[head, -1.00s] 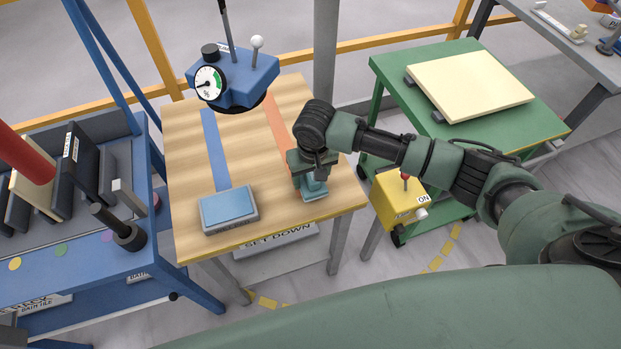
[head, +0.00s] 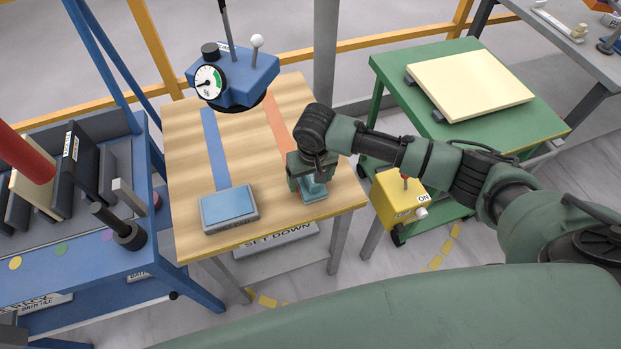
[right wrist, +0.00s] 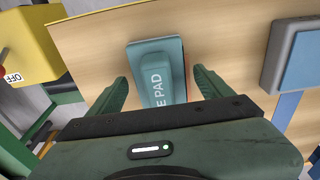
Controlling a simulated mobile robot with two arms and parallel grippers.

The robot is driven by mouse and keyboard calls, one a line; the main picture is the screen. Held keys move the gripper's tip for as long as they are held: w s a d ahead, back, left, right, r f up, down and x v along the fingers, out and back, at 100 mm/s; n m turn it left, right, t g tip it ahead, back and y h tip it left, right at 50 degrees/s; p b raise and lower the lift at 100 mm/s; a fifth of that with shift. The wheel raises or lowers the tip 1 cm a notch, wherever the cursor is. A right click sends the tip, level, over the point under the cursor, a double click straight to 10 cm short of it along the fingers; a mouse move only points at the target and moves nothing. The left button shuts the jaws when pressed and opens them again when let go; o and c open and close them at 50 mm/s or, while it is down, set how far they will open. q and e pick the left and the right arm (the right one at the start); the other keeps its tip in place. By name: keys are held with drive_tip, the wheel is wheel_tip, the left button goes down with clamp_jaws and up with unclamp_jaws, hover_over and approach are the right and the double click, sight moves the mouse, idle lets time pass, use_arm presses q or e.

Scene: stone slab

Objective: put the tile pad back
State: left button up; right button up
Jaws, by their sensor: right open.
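The tile pad (head: 314,190) is a teal block with a raised handle. It rests on the wooden table near its front right edge, at the near end of the orange stripe. In the right wrist view the pad (right wrist: 158,75) shows white lettering ending in "E PAD". My right gripper (head: 308,174) is above the pad and partly hides it in the head view. In the right wrist view the right gripper (right wrist: 160,80) is open, one finger on each side of the pad's handle, with gaps visible. My left gripper is not in view.
A grey-blue box (head: 229,208) sits left of the pad by the blue stripe (head: 215,150). A blue gauge unit (head: 235,80) hangs over the table's back. A yellow switch box (head: 400,200) is at the right edge. A blue rack (head: 75,270) stands left, a green cart (head: 480,135) right.

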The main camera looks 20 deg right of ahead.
sight(312, 179)
drive_tip(key=r, duration=0.4)
drive_tip(key=s+r, duration=0.1)
drive_tip(key=r, duration=0.6)
drive_tip(key=shift+s+r, duration=0.2)
drive_tip(key=shift+r, duration=0.1)
